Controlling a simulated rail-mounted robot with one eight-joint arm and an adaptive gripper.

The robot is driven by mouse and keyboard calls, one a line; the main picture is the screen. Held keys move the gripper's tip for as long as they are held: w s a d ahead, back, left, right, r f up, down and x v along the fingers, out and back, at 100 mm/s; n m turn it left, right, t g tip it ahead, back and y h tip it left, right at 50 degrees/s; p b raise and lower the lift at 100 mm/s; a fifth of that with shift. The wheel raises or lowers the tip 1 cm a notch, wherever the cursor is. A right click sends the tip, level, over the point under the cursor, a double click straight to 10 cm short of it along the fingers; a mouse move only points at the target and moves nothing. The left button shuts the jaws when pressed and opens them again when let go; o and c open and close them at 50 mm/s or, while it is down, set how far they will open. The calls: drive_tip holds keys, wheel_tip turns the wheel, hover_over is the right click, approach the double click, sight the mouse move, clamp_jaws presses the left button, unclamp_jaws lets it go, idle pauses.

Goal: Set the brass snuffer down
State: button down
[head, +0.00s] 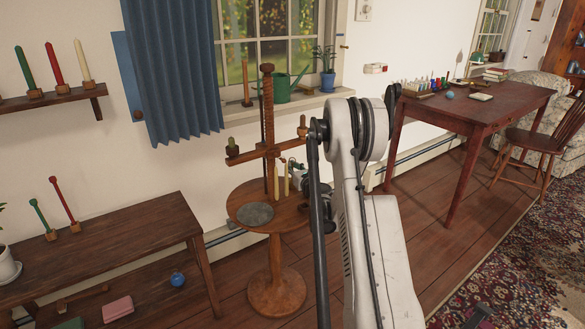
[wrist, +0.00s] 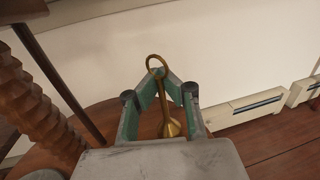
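The brass snuffer (wrist: 164,103) shows in the wrist view, with its ring handle at the top of the picture and its flared bell lower down. My gripper (wrist: 161,82) has its teal-padded fingertips closed on the snuffer's stem, just below the ring. In the head view my gripper (head: 297,172) is at the right side of the round wooden candle stand (head: 242,194), partly hidden by my arm. I cannot make out the snuffer there. The wrist view shows part of the stand's round top (wrist: 105,112) beyond and below the fingers. Whether the snuffer touches it is unclear.
A grey disc (head: 255,214) lies on the stand's top. Pale candles (head: 286,181) and a threaded post (head: 268,110) with a crossbar rise from it. A low bench (head: 110,240) is at left and a desk (head: 480,107) at right. A windowsill is behind.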

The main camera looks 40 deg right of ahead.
drive_tip(key=c, duration=2.5)
unclamp_jaws()
drive_tip(key=shift+f, duration=0.15)
drive_tip(key=o, duration=0.6)
drive_tip(key=shift+r, duration=0.2)
drive_tip(key=shift+s, duration=0.25)
drive_tip(key=p+v, duration=0.2)
drive_tip(key=v, duration=0.9)
drive_tip(key=shift+s+a+p, duration=0.15)
drive_tip(key=shift+s+p, duration=0.1)
drive_tip(key=shift+p, duration=0.05)
